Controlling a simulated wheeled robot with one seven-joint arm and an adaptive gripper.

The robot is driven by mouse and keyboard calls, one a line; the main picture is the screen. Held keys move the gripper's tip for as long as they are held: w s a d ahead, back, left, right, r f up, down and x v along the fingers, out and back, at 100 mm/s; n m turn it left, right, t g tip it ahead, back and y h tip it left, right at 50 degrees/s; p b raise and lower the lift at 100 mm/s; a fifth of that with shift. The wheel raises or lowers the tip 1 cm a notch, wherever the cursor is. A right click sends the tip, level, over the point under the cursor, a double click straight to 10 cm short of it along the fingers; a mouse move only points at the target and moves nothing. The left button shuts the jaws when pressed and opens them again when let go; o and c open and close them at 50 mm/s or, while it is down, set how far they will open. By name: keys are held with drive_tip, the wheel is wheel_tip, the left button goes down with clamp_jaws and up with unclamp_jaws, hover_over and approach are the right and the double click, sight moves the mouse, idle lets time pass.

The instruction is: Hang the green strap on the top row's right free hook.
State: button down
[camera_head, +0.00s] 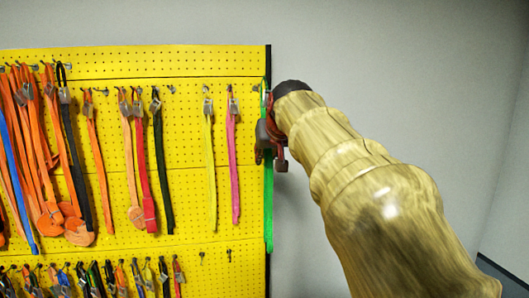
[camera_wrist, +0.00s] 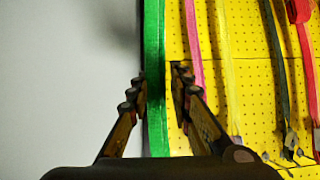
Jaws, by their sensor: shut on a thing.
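The green strap (camera_head: 268,205) hangs upright at the right edge of the yellow pegboard, its looped top near the height of the top row of hooks. My gripper (camera_head: 267,143) holds it below that top. In the wrist view the green strap (camera_wrist: 155,95) runs between the two fingers of my gripper (camera_wrist: 160,85). A bare hook (camera_head: 172,89) shows in the top row between the dark green and yellow straps. A small grey hook-like piece (camera_head: 257,88) shows just left of the green strap's top. I cannot tell whether the strap touches it.
A pink strap (camera_head: 233,160) and a yellow strap (camera_head: 210,170) hang left of the green one. Orange, red and dark straps crowd further left. Bare hooks (camera_head: 229,254) show in the row below. Plain grey wall (camera_head: 400,60) lies right of the yellow pegboard (camera_head: 190,60).

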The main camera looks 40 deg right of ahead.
drive_tip(key=w+d+f+p, duration=0.2)
drive_tip(key=w+d, duration=0.3)
drive_tip(key=w, duration=0.3)
drive_tip(key=shift+w+p, duration=0.15)
drive_tip(key=shift+p, duration=0.35)
idle(0.8)
drive_tip(key=shift+f, duration=0.1)
idle(0.5)
drive_tip(key=c, duration=1.5)
unclamp_jaws()
drive_tip(key=shift+c, duration=0.2)
drive_tip(key=v, duration=1.2)
